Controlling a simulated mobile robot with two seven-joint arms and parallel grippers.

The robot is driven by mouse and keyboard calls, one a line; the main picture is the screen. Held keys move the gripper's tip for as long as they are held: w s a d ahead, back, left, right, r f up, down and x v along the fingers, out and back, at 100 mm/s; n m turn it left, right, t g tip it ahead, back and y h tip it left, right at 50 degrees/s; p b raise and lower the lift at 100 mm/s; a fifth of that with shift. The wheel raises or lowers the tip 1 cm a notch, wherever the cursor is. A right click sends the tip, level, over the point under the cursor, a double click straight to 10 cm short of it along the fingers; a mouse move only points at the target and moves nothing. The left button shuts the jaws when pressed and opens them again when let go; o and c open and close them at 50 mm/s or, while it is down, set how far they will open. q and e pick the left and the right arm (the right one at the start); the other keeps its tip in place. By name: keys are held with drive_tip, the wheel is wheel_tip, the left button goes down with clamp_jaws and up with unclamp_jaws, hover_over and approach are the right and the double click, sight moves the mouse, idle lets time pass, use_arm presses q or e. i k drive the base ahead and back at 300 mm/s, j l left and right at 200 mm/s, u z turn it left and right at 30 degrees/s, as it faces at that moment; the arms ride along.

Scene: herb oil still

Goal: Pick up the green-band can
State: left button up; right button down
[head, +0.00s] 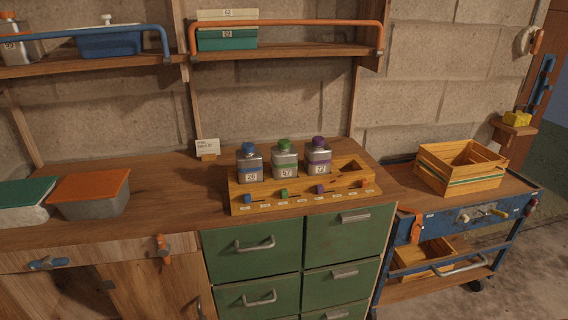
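The green-band can (285,160) is a small metal can with a green cap and a green band, labelled 67. It stands upright in a wooden rack (300,197) on the workbench. A blue-capped can (249,164) stands to its left and a purple-capped can (318,157) to its right, both in the same rack. The rack's far right slot looks empty. The green-band can's lower part is hidden by the rack. Neither of my grippers shows in the head view.
On the bench (165,187) stand an orange-lidded box (90,194), a green-lidded box (22,201) and a small card (207,147). Railed shelves (290,58) hang above. A blue cart (465,217) with a wooden crate (460,167) stands right.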

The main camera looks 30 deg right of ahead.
sight(285, 162)
drive_tip(key=i+l, duration=0.1)
drive_tip(key=l, duration=0.4)
drive_tip(key=l+z, duration=0.15)
drive_tip(key=l, duration=0.4)
drive_tip(key=i+l, duration=0.15)
drive_tip(key=l, duration=0.35)
drive_tip(key=z, duration=0.05)
